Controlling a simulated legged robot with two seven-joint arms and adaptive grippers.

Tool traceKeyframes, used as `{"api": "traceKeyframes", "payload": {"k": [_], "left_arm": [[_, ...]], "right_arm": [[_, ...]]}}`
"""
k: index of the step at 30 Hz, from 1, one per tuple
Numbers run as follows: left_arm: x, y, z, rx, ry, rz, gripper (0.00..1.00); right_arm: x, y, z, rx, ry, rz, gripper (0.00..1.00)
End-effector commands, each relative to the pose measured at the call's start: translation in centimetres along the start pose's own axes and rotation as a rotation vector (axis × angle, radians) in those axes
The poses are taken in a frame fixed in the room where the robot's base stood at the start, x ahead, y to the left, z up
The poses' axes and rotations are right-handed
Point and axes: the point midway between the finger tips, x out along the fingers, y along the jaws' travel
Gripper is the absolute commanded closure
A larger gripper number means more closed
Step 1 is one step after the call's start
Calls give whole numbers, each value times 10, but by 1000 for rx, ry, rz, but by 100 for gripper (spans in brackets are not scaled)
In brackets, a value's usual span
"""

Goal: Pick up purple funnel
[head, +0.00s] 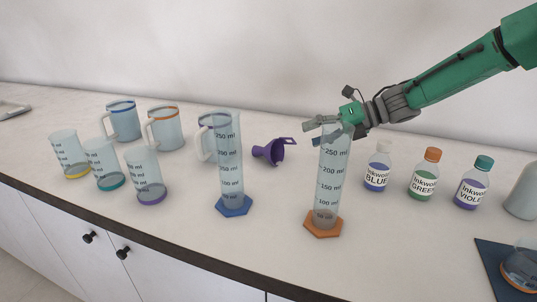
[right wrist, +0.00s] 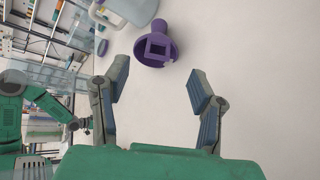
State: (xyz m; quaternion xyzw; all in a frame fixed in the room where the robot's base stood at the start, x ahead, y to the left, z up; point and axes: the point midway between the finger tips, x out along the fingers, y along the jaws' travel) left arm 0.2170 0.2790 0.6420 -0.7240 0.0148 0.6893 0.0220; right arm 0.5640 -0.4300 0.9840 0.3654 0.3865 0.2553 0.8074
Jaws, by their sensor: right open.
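The purple funnel (head: 270,152) lies on its side on the white counter, between the cylinder with the blue base and the cylinder with the orange base. In the right wrist view the funnel (right wrist: 155,47) shows beyond my fingertips, near the top middle. My right gripper (head: 325,128) is open and empty, above and to the right of the funnel, behind the top of the orange-based cylinder (head: 328,185). In the right wrist view my right gripper (right wrist: 160,85) has its two fingers wide apart with bare counter between them. My left gripper does not show in the head view.
The blue-based cylinder (head: 231,165) stands left of the funnel. A purple-rimmed jug (head: 206,140) is behind it. More jugs and beakers (head: 147,178) stand at left. Ink bottles (head: 424,175) and a dark mat (head: 497,275) are at right. Counter behind the funnel is clear.

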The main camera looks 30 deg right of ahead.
Motion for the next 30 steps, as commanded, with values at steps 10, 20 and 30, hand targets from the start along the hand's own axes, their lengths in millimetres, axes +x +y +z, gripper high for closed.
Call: {"api": "traceKeyframes", "payload": {"k": [10,20,30], "left_arm": [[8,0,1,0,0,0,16],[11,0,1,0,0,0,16],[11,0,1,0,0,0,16]], "right_arm": [[36,-5,-5,4,-1,4,48],[56,-1,-4,2,-2,2,48],[56,-1,-4,2,-1,2,92]]}}
